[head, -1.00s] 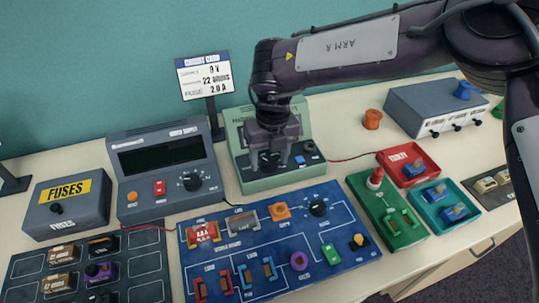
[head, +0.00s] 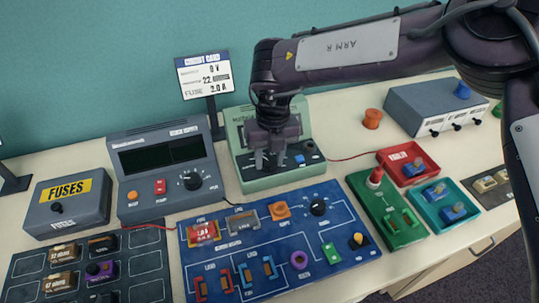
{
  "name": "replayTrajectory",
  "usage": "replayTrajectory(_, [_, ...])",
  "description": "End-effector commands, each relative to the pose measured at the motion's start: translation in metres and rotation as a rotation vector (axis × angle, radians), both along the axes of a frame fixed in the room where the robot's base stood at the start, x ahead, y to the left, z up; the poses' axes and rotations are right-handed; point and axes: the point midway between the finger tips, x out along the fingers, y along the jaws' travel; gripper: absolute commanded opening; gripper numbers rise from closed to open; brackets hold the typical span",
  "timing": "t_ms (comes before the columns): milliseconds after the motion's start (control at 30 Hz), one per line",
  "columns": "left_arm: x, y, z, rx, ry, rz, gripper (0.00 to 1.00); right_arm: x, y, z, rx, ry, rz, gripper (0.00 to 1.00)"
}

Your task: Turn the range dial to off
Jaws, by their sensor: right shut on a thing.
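The green multimeter (head: 240,176) stands at the back middle of the table, its sloped panel facing me. My right gripper (head: 269,168) points down at the left part of that panel, with its two fingers shut on the range dial. The dial is almost wholly hidden behind the fingers, so I cannot read which mark it points to. A small blue button (head: 299,159) and a dark knob (head: 310,146) show on the panel to the right of the fingers. The meter's screen is partly covered by my gripper. My left gripper is not in view.
A grey bench supply (head: 165,180) stands left of the meter, and a blue circuit board (head: 330,225) lies in front. A circuit card sign (head: 203,73) stands behind. A red tray (head: 400,178) and a teal tray (head: 460,222) sit to the right.

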Motion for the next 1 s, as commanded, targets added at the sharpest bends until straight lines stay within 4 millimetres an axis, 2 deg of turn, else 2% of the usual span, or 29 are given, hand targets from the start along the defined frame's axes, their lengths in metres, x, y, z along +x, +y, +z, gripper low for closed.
replayTrajectory(600, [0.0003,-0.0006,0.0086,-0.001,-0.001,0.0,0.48,0.0,0.0013,0.0008,0.003,0.001,-0.43,0.12])
replayTrajectory(1000, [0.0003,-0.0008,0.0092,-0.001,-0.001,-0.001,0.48,0.0004,0.0013,0.0013,0.002,-0.003,-0.547,0.12])
